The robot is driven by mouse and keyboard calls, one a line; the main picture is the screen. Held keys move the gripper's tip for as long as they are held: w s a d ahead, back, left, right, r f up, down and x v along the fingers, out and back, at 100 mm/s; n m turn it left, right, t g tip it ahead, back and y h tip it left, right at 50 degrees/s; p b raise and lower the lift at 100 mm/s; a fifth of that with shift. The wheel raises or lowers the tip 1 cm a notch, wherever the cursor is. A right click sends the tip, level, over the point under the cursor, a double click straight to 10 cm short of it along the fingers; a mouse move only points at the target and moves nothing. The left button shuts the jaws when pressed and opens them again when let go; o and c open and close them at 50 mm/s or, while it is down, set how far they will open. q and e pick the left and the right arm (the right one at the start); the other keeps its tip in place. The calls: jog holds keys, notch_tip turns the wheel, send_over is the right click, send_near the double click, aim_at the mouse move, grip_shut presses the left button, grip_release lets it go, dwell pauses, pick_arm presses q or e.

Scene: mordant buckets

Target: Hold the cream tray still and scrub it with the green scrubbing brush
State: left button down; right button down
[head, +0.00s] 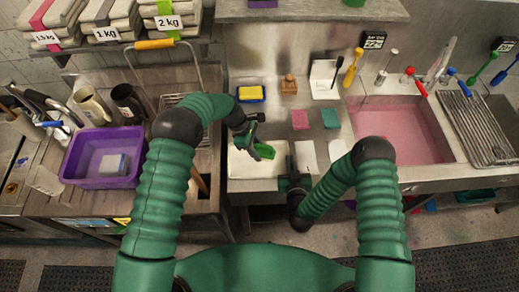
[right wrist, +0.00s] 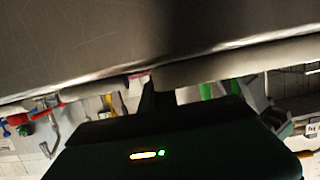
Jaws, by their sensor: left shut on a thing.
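The cream tray (head: 243,168) lies on the steel counter in the head view, in front of my body. My left gripper (head: 255,139) is above the tray and is shut on the green scrubbing brush (head: 265,151). The brush is over the tray; I cannot tell whether it touches it. My right gripper (head: 292,172) is at the tray's right edge, but its fingers are too small and dark to read. The right wrist view shows its dark body close to a grey metal surface (right wrist: 90,45), and I cannot tell if it grips the tray.
A pink-filled sink (head: 400,135) and a drying rack (head: 482,130) lie to the right. A purple tub (head: 72,172) stands at the left. A blue-and-yellow sponge (head: 251,94), a pink block (head: 300,120) and a green block (head: 330,118) lie behind the tray.

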pick_arm(q)
jog(key=shift+s+a, duration=0.1)
jog(key=shift+a, duration=0.8)
jog(key=shift+a+r, duration=0.1)
jog(key=shift+r, duration=0.05)
notch_tip(320, 180, up, 2)
jog(key=shift+r, duration=0.2)
pick_arm(e)
jog(key=shift+a, duration=0.1)
pick_arm(q)
jog(key=shift+r, duration=2.65)
pick_arm(e)
jog(key=c, duration=1.6)
grip_release()
jog(key=shift+o, duration=0.2)
